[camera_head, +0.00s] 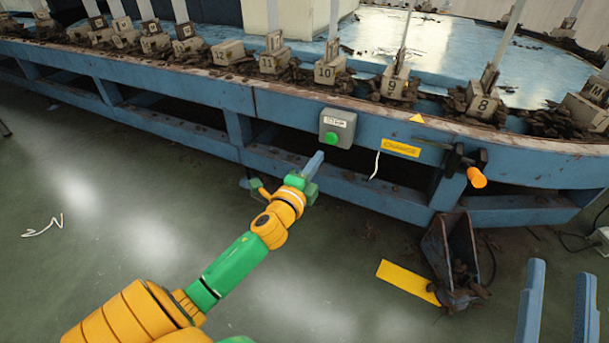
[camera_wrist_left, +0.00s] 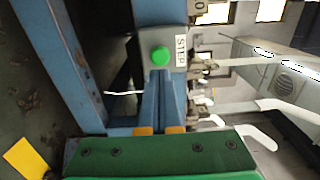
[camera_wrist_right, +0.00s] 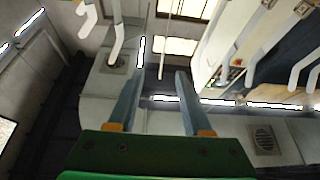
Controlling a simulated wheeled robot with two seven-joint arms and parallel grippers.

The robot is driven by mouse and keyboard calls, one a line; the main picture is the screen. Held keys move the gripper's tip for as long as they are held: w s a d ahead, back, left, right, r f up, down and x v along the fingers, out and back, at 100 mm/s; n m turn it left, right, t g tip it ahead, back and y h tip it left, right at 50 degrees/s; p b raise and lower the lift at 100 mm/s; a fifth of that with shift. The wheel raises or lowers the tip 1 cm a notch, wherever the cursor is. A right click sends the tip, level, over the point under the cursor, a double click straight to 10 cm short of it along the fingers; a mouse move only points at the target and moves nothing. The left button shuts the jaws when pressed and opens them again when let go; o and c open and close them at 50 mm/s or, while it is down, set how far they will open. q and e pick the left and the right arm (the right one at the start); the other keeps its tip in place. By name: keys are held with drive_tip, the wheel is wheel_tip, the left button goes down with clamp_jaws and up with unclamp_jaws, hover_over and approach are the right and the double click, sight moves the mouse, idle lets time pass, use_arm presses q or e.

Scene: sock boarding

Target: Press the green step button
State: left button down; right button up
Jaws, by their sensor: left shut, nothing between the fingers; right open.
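The green step button (camera_head: 332,137) sits on a grey box (camera_head: 343,124) on the front of the blue machine rail. In the left wrist view the button (camera_wrist_left: 160,57) is just beyond my fingertips, beside a STEP label (camera_wrist_left: 181,50). My left gripper (camera_head: 316,160) is shut and empty, its tips a little below the button in the head view. It also shows in the left wrist view (camera_wrist_left: 160,75); I cannot tell whether the tips touch the button. My right gripper (camera_head: 556,285) is open and empty at the lower right of the head view, and shows in the right wrist view (camera_wrist_right: 153,85).
A yellow CHANGE label (camera_head: 400,148) and an orange-ended handle (camera_head: 477,177) are on the rail to the right. A dark metal bin (camera_head: 450,250) stands on the floor near a yellow plate (camera_head: 408,282). Numbered blocks and upright boards line the machine top. The floor at left is mostly clear.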

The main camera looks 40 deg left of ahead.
use_arm(q)
drive_tip(key=p+v, duration=0.1)
drive_tip(key=v, duration=0.5)
use_arm(e)
wheel_tip(320, 180, down, 8)
drive_tip(key=w+g+h, duration=0.1)
drive_tip(key=g+h, duration=0.1)
drive_tip(key=g, duration=0.2)
drive_tip(key=shift+w+d+f+m+g, duration=0.2)
drive_tip(key=shift+w+d+m+g, duration=0.1)
drive_tip(key=shift+w+d+g, duration=0.1)
use_arm(q)
drive_tip(key=shift+s+f, duration=0.1)
use_arm(e)
drive_tip(key=shift+r, duration=0.1)
idle(1.1)
